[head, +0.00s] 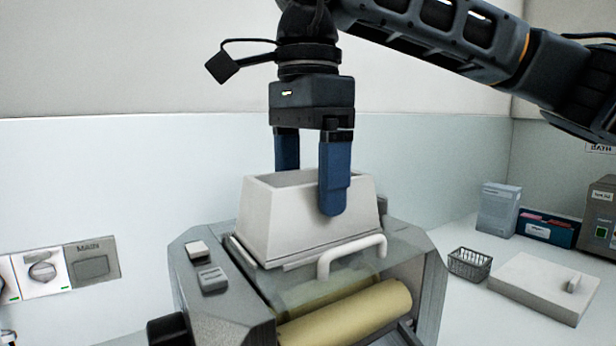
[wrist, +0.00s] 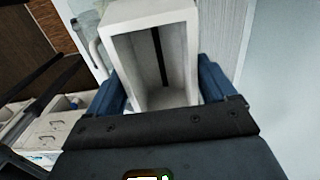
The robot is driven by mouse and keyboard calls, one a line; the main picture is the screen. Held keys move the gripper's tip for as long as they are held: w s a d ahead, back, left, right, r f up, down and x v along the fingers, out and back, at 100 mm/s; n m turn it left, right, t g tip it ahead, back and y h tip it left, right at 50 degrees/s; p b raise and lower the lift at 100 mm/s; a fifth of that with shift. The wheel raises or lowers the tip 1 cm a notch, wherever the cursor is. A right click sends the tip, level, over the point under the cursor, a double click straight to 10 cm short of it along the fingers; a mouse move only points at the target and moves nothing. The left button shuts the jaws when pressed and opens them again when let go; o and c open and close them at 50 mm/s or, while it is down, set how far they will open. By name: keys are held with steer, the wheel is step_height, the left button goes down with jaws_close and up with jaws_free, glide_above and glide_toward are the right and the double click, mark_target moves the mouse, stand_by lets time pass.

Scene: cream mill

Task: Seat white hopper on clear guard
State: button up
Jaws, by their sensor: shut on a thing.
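The white hopper (head: 285,225) is a tapered open-topped box, upright over the top of the mill. My gripper (head: 312,190) is shut on the hopper, with its blue fingers at the hopper's sides. In the wrist view the hopper (wrist: 148,50) sits between the blue fingers, and a dark slot shows in its floor. The clear guard (head: 395,246) is a see-through cover with a white handle, over the mill's rollers. The hopper's lower edge is at or just above the guard; I cannot tell whether they touch.
The grey mill (head: 215,300) has cream rollers (head: 350,310) at its front. A wire basket (head: 468,263) and a white slab with a knob (head: 540,285) lie to the right. A wall panel with switches (head: 60,270) is at left. The counter between mill and basket is clear.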

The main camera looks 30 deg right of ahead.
steer(key=shift+f, duration=0.15)
steer(key=o, duration=1)
steer(key=shift+c, duration=0.2)
step_height(320, 180, up, 8)
steer(key=shift+b, duration=0.3)
